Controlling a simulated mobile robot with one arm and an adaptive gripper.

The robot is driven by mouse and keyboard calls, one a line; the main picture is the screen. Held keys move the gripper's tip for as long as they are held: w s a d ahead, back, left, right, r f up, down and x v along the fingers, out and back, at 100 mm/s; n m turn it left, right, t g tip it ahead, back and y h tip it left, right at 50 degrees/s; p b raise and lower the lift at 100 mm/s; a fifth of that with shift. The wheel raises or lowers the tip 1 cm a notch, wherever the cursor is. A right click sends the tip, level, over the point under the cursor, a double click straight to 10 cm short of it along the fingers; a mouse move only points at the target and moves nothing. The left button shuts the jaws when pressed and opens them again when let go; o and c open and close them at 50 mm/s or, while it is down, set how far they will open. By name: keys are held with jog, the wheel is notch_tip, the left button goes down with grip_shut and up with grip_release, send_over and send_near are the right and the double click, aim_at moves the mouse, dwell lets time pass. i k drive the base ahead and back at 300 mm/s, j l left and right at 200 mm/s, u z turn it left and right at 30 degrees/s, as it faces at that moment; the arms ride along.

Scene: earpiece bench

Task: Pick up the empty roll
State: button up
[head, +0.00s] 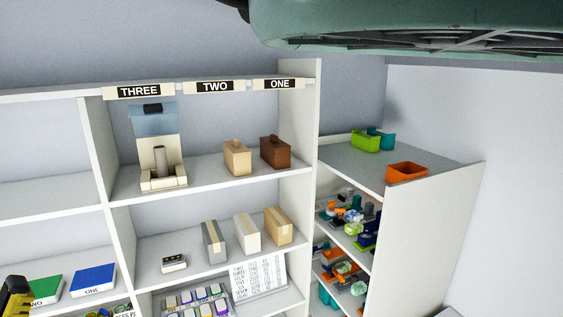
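A grey-brown cylinder (161,161) stands upright on a cream stand (164,184) on the upper shelf, under the sign THREE. It looks like a bare roll core, but I cannot tell for sure that it is the empty roll. A pale blue panel (153,120) with a dark slot rises behind it on the same stand. I see no other roll in this view. My gripper's fingers cannot be made out. A yellow and black part (15,297) is cut off at the lower left edge, and I cannot tell what it is.
A tan box (237,158) and a brown box (275,152) stand right of the stand. Several cartons (246,233) fill the shelf below. Green (366,141) and orange (407,172) bins top the right cabinet. A large green body (400,25) overhangs the top.

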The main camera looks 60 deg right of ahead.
aim_at(160, 151)
jog(key=l+z, duration=0.2)
jog(key=z, duration=0.15)
jog(key=i+l+z, duration=0.1)
jog(key=z, duration=0.25)
jog(key=i+l+z, duration=0.1)
jog(key=z, duration=0.25)
jog(key=i+j, duration=0.4)
